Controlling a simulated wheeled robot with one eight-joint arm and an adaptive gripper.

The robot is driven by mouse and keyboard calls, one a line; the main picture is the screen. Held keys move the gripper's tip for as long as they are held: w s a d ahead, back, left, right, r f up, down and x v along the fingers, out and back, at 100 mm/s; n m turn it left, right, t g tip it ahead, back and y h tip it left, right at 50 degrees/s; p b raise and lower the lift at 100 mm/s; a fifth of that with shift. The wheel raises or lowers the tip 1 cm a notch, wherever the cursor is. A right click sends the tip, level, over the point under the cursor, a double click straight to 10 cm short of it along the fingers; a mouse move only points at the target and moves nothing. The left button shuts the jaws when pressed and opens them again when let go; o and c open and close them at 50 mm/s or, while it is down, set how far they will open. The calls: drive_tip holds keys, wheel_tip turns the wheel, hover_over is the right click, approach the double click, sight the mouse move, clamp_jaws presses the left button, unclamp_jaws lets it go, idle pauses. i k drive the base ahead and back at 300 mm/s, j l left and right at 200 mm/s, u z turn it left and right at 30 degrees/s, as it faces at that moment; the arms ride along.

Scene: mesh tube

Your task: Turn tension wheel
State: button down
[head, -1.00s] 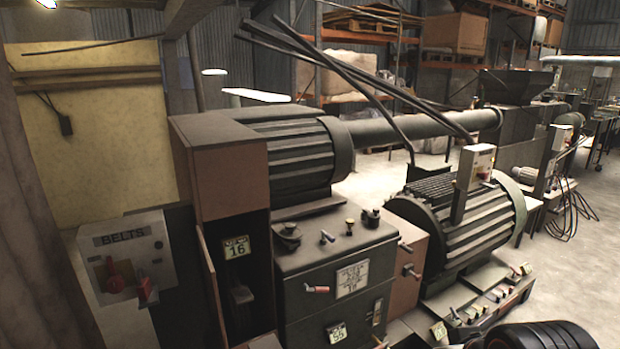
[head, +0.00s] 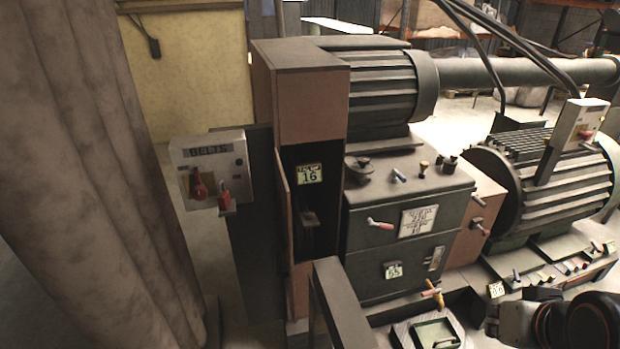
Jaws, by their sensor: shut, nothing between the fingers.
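A dark round hand wheel (head: 359,168) sits flat on the top left of the grey machine cabinet (head: 375,270) in the head view. I cannot tell for sure that it is the tension wheel, as no readable label says so. A second, smaller dark knob (head: 447,164) is at the top right of the same cabinet. Dark parts of my arm with orange rings show at the bottom right corner, apart from the wheel. I cannot make out my gripper's fingers in this view.
A BELTS switch box (head: 212,165) with red handles stands left of the brown column (head: 300,100). A ribbed motor (head: 560,180) is at the right. A dark rail (head: 340,305) rises in front of the cabinet. A brown curtain-like surface (head: 85,150) fills the left side.

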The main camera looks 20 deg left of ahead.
sight(363, 165)
drive_tip(key=u, duration=0.3)
drive_tip(key=i+l+u, duration=0.15)
drive_tip(key=l+u, duration=0.2)
drive_tip(key=u, duration=0.15)
drive_tip(key=i+l+u, duration=0.1)
drive_tip(key=l+u, duration=0.7)
drive_tip(key=u, duration=0.15)
drive_tip(key=i, duration=0.05)
